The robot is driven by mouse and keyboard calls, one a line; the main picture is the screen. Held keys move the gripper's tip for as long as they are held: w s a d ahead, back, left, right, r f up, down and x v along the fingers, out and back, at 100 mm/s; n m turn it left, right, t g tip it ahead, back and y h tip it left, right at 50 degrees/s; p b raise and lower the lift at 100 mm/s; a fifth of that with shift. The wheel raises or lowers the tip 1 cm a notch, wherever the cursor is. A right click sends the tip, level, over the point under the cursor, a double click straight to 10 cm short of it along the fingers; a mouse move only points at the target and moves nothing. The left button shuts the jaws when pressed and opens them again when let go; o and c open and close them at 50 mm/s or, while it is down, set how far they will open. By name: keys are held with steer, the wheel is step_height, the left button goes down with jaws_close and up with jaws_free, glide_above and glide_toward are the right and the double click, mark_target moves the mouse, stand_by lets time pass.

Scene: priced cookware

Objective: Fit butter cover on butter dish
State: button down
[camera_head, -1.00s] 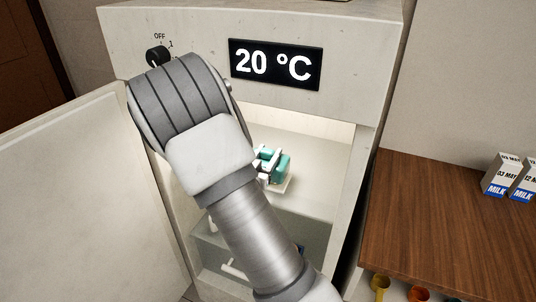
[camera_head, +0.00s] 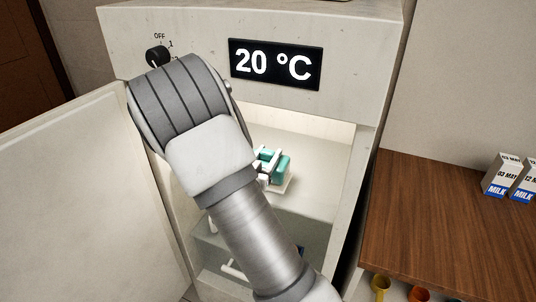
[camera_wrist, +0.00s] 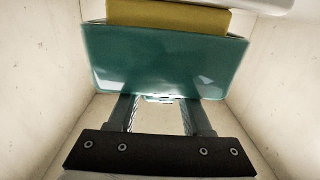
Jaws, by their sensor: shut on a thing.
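The teal butter cover (camera_wrist: 165,65) fills the upper middle of the wrist view, and my gripper (camera_wrist: 158,99) is shut on it at its near side. The yellow butter (camera_wrist: 168,15) shows beyond the cover's far edge, partly hidden by it. A white piece, apparently the butter dish (camera_wrist: 250,5), shows at the top right. In the head view the teal cover (camera_head: 281,168) is inside the open fridge, just above the white dish (camera_head: 284,187). My arm hides part of both. I cannot tell whether the cover touches the dish.
The fridge's pale side walls (camera_wrist: 52,85) stand on both sides of my gripper. Its open door (camera_head: 75,185) is at the left. A clear drawer (camera_head: 215,245) is below the shelf. A wooden counter (camera_head: 450,230) with milk cartons (camera_head: 502,177) is at the right.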

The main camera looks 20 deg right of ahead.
steer(key=shift+f+b, duration=0.6)
steer(key=shift+f, duration=0.15)
steer(key=shift+f, duration=0.15)
jaws_free()
stand_by(0.5)
steer(key=v, duration=1.7)
steer(key=shift+a+p, duration=0.2)
steer(key=shift+p, duration=0.1)
